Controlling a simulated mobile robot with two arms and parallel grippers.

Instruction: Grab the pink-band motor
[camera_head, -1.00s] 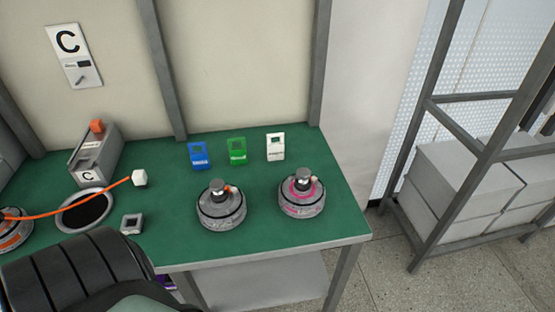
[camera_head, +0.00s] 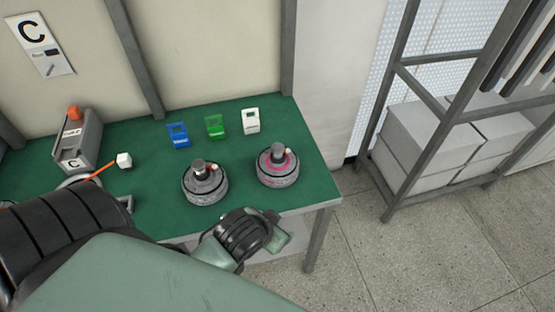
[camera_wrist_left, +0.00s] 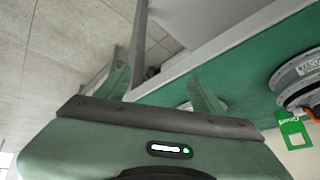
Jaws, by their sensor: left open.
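The pink-band motor (camera_head: 278,167) stands upright on the green table near its right end in the head view, a grey round body with a pink ring and a dark cap on top. A plain grey motor (camera_head: 205,186) stands to its left. My left arm crosses the lower part of the head view, its wrist side in front of the table's front edge; the fingertips do not show there. In the left wrist view my left gripper (camera_wrist_left: 160,88) is open with nothing between its fingers. A round motor (camera_wrist_left: 298,76) is partly visible at that view's right edge, apart from the fingers.
Blue (camera_head: 178,135), green (camera_head: 215,126) and white (camera_head: 250,121) card stands are behind the motors. The table's right edge is clear; a metal rack (camera_head: 400,130) stands beyond open floor.

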